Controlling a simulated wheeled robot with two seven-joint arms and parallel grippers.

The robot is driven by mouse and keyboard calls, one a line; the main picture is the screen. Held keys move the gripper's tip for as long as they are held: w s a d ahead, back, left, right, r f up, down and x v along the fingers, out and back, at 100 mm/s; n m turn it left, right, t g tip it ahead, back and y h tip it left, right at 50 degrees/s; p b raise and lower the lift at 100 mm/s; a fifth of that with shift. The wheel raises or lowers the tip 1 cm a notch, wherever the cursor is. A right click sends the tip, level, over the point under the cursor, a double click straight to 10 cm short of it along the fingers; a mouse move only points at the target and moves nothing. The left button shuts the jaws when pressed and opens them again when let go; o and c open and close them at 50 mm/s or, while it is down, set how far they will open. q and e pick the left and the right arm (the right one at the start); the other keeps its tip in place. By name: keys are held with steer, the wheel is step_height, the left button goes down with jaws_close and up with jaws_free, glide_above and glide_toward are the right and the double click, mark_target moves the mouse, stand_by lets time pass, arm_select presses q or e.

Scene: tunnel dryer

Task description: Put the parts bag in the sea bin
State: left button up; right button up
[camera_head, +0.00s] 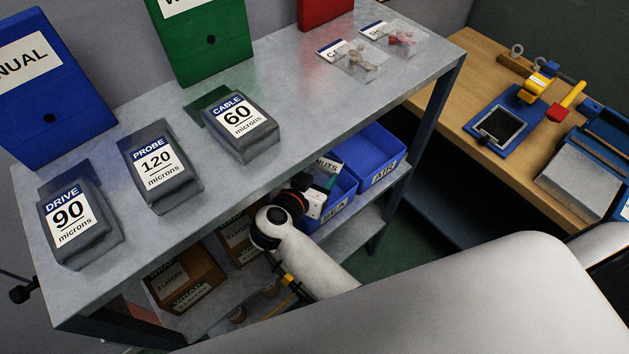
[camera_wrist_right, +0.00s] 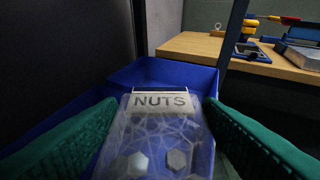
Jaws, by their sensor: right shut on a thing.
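The clear parts bag with a white NUTS label (camera_wrist_right: 162,104) and grey nuts inside is between the two green fingers of my right gripper (camera_wrist_right: 163,112), which is shut on it. In the head view the NUTS label of the bag (camera_head: 327,164) shows just above the gripper (camera_head: 322,187). The gripper and bag are at the blue bin marked SEA (camera_head: 336,217) on the shelf below the top. The gripper covers part of this bin, and I cannot tell how far the bag is inside it. My left gripper is not in view.
A blue bin marked AIR (camera_head: 384,172) stands beside the SEA bin. The grey shelf top (camera_head: 290,110) overhangs closely. Brown boxes (camera_head: 185,280) stand lower left. Two small clear bags (camera_head: 352,60) lie on top. A wooden bench (camera_head: 470,75) is at right.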

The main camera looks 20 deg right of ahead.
step_height(320, 180, down, 3)
steer(key=shift+f, duration=0.15)
steer(key=shift+w+f+p, duration=0.2)
steer(key=shift+p, duration=0.2)
steer(key=shift+a+f, duration=0.1)
steer(key=shift+f, duration=0.05)
steer(key=shift+f, duration=0.6)
steer(key=o, duration=1.1)
steer(key=shift+o, duration=0.2)
